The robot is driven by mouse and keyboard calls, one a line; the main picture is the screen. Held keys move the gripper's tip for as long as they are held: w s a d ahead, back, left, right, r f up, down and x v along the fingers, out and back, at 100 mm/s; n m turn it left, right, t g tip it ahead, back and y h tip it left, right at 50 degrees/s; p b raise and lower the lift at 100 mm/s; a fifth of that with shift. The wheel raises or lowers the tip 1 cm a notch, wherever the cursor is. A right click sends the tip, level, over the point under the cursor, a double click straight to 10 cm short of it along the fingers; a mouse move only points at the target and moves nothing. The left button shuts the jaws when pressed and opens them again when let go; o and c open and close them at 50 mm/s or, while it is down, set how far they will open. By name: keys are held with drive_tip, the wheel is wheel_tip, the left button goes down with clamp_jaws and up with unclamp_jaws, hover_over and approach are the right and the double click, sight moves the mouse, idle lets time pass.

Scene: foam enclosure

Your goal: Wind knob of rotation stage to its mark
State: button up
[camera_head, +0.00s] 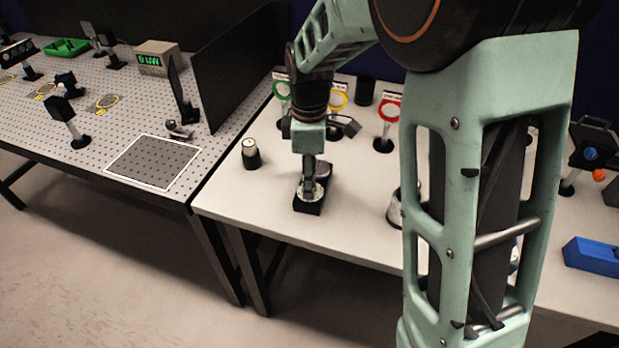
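My gripper (310,190) points straight down over a small black block-like device (308,208) near the front edge of the white table. This device looks like the rotation stage, with a light round part on top. The fingertips are at or just above that part. The fingers and wrist cover most of it, so the knob and its mark cannot be made out. Whether the fingers are closed on the knob is too small to tell.
A black cylinder with a white top (250,154) stands left of my gripper. Colored ring holders, including a red one (388,112), stand behind. A metal cup-like part (394,210) is to the right, partly behind my arm. A black panel (235,70) rises at the left.

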drive_tip(key=shift+f, duration=0.1)
drive_tip(key=shift+c, duration=0.7)
clamp_jaws()
drive_tip(key=shift+m, duration=0.3)
drive_tip(key=m, duration=1)
drive_tip(key=shift+w, duration=0.1)
drive_tip(key=m, duration=0.7)
drive_tip(key=shift+d, duration=0.1)
drive_tip(key=m+p, duration=0.1)
drive_tip(key=m, duration=0.5)
